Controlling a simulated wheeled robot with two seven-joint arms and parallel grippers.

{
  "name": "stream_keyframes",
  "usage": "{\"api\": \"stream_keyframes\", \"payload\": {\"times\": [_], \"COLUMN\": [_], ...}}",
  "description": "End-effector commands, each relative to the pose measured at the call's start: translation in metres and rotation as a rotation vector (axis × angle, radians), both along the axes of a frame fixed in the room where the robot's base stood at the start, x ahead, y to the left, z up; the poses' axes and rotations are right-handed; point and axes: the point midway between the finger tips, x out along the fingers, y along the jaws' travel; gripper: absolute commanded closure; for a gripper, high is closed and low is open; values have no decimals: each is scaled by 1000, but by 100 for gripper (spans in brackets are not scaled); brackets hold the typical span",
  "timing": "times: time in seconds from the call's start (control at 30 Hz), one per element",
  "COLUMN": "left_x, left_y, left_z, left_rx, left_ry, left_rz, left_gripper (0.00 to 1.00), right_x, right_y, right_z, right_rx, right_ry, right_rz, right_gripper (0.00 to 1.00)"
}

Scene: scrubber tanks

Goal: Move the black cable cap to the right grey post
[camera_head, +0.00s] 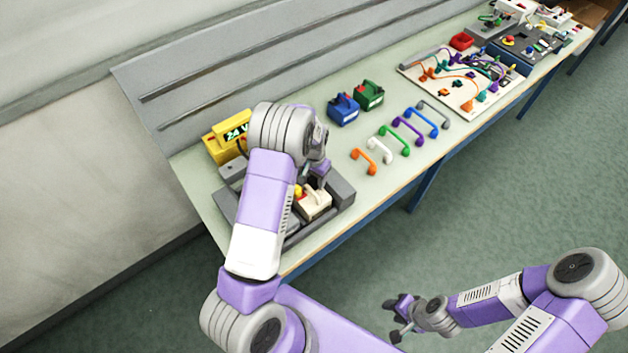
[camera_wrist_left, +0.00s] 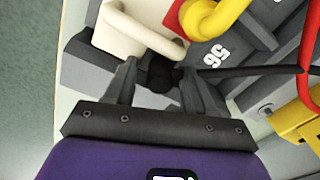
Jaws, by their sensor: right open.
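In the left wrist view the black cable cap (camera_wrist_left: 161,76) sits between the fingertips of my left gripper (camera_wrist_left: 160,72), which look closed against its two sides. A black cable (camera_wrist_left: 270,71) runs off to the right from behind the right finger. In the head view my left gripper (camera_head: 319,178) is over the grey tray of parts, mostly hidden by its own wrist; the cap cannot be made out there. A small round grey piece (camera_wrist_left: 265,109) shows at the right of the wrist view; I cannot tell whether it is a post. My right gripper (camera_head: 394,318) is open and empty above the floor.
A white handled block (camera_head: 314,204) with a yellow and red part stands close to the left gripper. A yellow 24 V box (camera_head: 226,136) is behind my arm. Coloured handles (camera_head: 408,130) and two boxes (camera_head: 343,111) stand farther right on the bench (camera_head: 325,145).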

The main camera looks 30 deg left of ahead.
Motion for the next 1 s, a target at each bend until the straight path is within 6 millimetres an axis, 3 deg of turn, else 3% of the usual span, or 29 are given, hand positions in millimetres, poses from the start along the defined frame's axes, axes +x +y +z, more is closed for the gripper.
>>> {"api": "stream_keyframes", "payload": {"times": [0.03,0.37,1.0], "left_x": [0,0,0], "left_y": [0,0,0], "left_z": [0,0,15], "left_rx": [0,0,0], "left_ry": [0,0,-1], "left_rz": [0,-1,-1], "left_gripper": [52,100,100], "right_x": [0,0,0], "right_y": [0,0,0], "right_z": [0,0,10], "right_rx": [0,0,0], "right_ry": [0,0,0], "right_rz": [0,0,0], "right_gripper": [57,57,57]}}
